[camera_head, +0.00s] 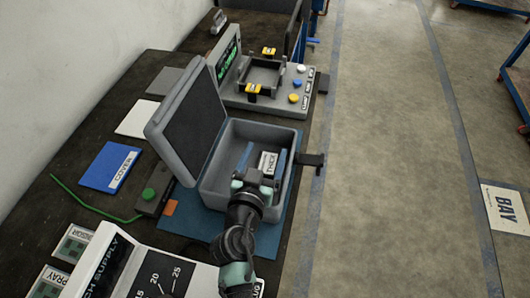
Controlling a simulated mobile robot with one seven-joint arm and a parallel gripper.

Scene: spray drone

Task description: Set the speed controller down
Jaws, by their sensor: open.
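A grey case (290,190) stands open on the dark bench, its lid tilted up on the left. My gripper (262,158) reaches down into the case from the front. Its two blue fingers are apart. A small block with a white lettered label (268,163) lies inside the case between the fingers, closer to the right one. It may be the speed controller, but the lettering is too small to tell. I cannot tell whether a finger touches it. My wrist hides the front part of the case floor.
A grey test fixture (262,100) with coloured buttons stands behind the case. A blue cover sheet (110,167), a white sheet (137,118) and a green-button box (152,192) lie left. A bench supply (130,270) stands at front left. Open floor lies right.

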